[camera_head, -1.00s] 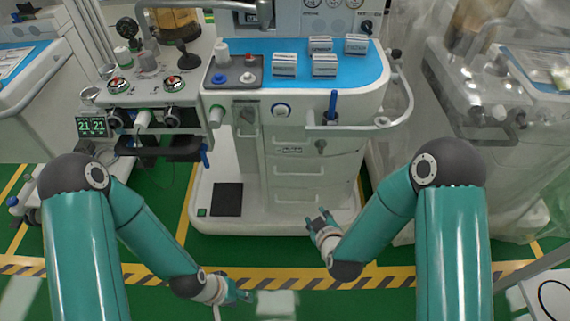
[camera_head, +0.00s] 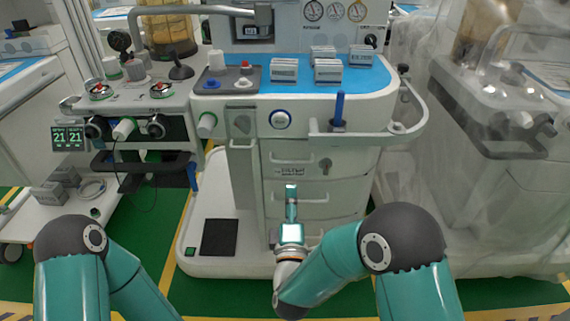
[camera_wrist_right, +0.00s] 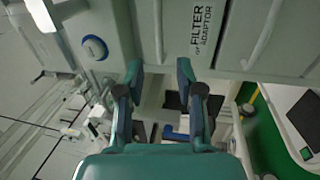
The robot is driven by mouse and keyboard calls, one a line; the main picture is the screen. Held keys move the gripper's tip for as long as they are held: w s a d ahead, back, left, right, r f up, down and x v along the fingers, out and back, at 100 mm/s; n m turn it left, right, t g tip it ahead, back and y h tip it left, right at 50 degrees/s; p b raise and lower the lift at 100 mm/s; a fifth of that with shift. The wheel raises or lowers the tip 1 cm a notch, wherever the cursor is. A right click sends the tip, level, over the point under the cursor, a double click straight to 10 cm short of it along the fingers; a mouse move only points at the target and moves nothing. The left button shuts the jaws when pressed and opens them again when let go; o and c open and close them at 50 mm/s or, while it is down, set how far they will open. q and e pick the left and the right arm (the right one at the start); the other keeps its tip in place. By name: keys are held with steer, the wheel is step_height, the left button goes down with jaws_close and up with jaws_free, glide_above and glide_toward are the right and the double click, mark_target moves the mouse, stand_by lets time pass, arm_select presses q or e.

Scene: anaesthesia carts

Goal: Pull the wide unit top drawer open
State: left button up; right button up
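The wide unit (camera_head: 350,225) stands ahead with a stack of white drawers. Its top drawer (camera_head: 345,160) has a label, a round lock and a bar handle (camera_head: 296,158); the handle also shows in the right wrist view (camera_wrist_right: 158,25). My right gripper (camera_head: 291,192) is in front of the drawers, turned so one finger hides the other. In the wrist view my right gripper (camera_wrist_right: 157,78) is open, its fingers pointing at the drawer front on both sides of the handle's line. Contact cannot be told. My left gripper is out of view.
A rail (camera_head: 365,138) with a blue pen-like item juts out above the drawers. White boxes (camera_head: 328,72) stand on the blue worktop. A narrower unit with a monitor stands left. A plastic-covered cart (camera_head: 480,190) is close on the right.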

mark_target(291, 162)
steer(key=w, duration=0.3)
steer(key=w+r+b, duration=0.1)
steer(key=w, duration=0.3)
steer(key=w+r, duration=0.1)
steer(key=w, duration=0.3)
steer(key=shift+r, duration=0.1)
steer(key=shift+c, duration=0.4)
jaws_close()
